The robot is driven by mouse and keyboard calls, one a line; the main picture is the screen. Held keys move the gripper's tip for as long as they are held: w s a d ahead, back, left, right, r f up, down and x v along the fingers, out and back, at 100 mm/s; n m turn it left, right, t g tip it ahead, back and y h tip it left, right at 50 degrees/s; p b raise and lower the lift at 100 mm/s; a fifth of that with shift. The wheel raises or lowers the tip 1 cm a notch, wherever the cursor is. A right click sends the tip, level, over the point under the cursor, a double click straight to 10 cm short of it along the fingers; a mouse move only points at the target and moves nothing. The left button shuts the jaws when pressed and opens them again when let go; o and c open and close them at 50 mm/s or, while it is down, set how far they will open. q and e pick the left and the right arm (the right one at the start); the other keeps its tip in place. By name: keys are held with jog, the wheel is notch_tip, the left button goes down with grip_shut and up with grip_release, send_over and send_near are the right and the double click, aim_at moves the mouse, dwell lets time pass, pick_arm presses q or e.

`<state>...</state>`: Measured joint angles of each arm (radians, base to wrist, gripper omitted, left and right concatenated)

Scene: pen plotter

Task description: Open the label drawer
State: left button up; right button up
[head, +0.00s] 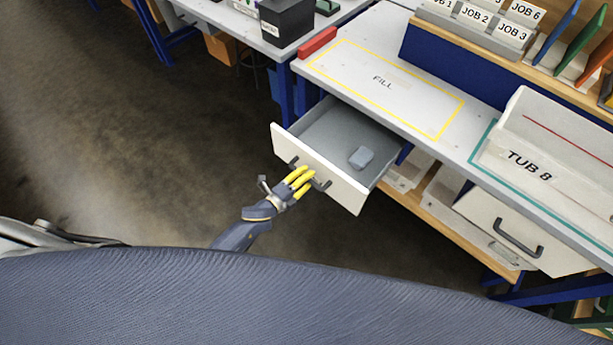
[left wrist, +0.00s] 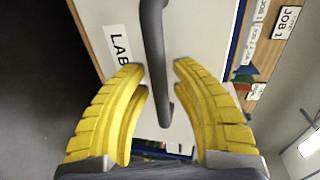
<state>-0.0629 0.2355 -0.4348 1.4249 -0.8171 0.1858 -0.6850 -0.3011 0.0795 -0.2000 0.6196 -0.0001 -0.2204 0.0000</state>
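The label drawer (head: 342,183) stands pulled out from under the bench in the head view, with its grey inside showing. Its white front carries a dark bar handle (head: 324,186), partly hidden by my yellow fingers. My left gripper (head: 306,177) is at this handle. In the left wrist view the handle (left wrist: 155,60) runs between the two yellow fingers (left wrist: 160,68), which are apart with a gap on each side of the bar. Part of a label (left wrist: 118,45) reading "LAB" shows beside it. My right gripper is in neither view.
A small grey block (head: 361,157) lies in the drawer. Above is the bench top with a yellow "FILL" outline (head: 400,75), a red block (head: 317,43) and the TUB 8 bin (head: 550,135). Another handled drawer (head: 510,235) sits right. Open floor (head: 130,130) lies left.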

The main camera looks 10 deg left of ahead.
pick_arm(q)
jog(key=shift+o, duration=1.1)
jog(key=v, duration=1.2)
